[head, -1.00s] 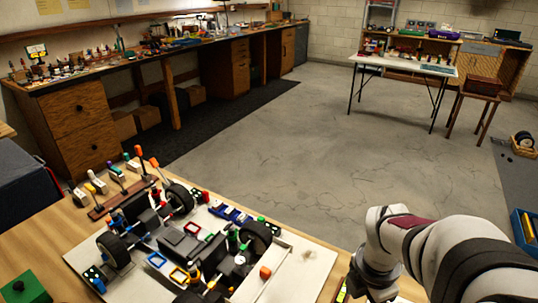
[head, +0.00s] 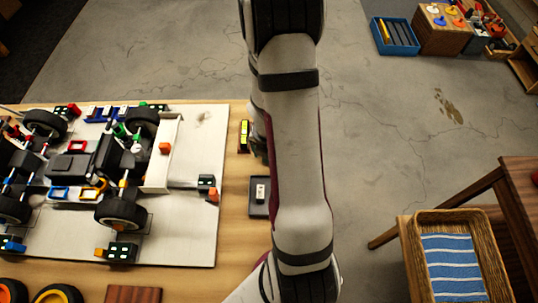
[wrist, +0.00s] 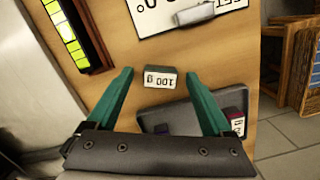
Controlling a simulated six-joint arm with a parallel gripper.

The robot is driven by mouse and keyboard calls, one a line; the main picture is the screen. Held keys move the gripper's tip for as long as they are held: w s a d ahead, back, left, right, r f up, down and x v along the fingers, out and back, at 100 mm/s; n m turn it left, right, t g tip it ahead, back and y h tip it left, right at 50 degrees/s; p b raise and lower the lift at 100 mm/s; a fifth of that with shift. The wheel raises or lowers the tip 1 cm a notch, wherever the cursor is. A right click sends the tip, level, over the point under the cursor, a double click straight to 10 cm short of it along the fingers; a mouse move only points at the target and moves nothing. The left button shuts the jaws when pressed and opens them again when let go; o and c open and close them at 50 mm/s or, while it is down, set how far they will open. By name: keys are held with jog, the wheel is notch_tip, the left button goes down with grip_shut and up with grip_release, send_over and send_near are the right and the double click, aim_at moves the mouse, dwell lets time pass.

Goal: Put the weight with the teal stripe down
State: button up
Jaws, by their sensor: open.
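A small grey block weight (wrist: 160,78) with an upside-down "100 g" label stands on the wooden tabletop in the wrist view; no teal stripe shows on its visible faces. My gripper (wrist: 161,82) is open, its two teal fingers on either side of the weight with a gap to each. A dark grey tray (wrist: 190,112) lies just behind the weight, toward my palm. In the head view my arm hides the gripper.
A white card (wrist: 165,22) carries a metal piece (wrist: 196,13). A yellow-green bar indicator (wrist: 65,38) stands left. In the head view, a small dark tray (head: 258,211) holds a white-topped piece, and the model car (head: 95,165) sits on a white board (head: 195,235).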

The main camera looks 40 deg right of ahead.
grip_shut()
dwell(0.4)
jog(key=shift+r, duration=0.35)
notch_tip(320, 180, up, 8)
jog(key=shift+f, duration=0.2)
jog(key=s+a+m+g, duration=0.2)
jog(key=s+a+m, duration=0.3)
jog(key=s+m, duration=0.6)
jog(key=f+m, duration=0.1)
jog(key=f, duration=0.1)
jog(key=w+f, duration=0.1)
jog(key=f, duration=0.2)
jog(key=w+f+m, duration=0.1)
jog(key=f, duration=0.1)
jog(key=shift+f+m, duration=0.3)
jog(key=shift+f, duration=0.05)
